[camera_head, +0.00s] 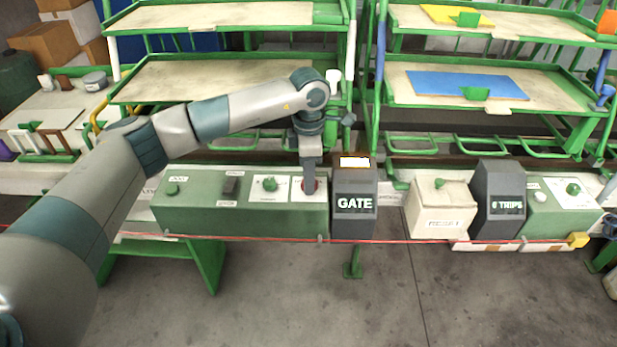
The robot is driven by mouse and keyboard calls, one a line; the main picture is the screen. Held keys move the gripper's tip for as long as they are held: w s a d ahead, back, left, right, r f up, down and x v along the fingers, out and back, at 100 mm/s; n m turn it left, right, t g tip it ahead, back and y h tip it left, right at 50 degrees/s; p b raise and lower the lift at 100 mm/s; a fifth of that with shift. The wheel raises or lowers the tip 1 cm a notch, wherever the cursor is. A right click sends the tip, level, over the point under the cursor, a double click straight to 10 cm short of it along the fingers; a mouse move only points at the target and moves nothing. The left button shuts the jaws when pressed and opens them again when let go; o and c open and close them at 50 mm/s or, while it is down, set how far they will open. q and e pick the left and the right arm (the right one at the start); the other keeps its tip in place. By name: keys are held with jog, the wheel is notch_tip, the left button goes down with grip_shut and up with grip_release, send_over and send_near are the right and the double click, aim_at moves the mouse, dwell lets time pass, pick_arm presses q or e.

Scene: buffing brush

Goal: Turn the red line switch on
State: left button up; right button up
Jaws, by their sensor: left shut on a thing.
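The red line switch (316,185) sits near the right end of the long green control box (240,220), on a white label plate. Only a little of its red shows; my gripper covers the rest. My left gripper (309,180) comes down from above, fingers pointing down, and is shut on the red switch. The switch's turned position is hidden by the fingers. My right gripper is not in view.
A dark GATE display (354,205) stands just right of my left gripper. Farther right are a cream box (442,222), a TRIPS display (499,205) and another green box (560,215). A thin red line crosses in front of the boxes. Green shelves (230,80) rise behind.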

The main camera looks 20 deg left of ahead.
pick_arm(q)
jog(key=o, duration=1)
jog(key=shift+r, duration=0.1)
jog(key=shift+o, duration=0.2)
notch_tip(320, 180, up, 17)
jog(key=b, duration=0.2)
jog(key=shift+r, duration=0.2)
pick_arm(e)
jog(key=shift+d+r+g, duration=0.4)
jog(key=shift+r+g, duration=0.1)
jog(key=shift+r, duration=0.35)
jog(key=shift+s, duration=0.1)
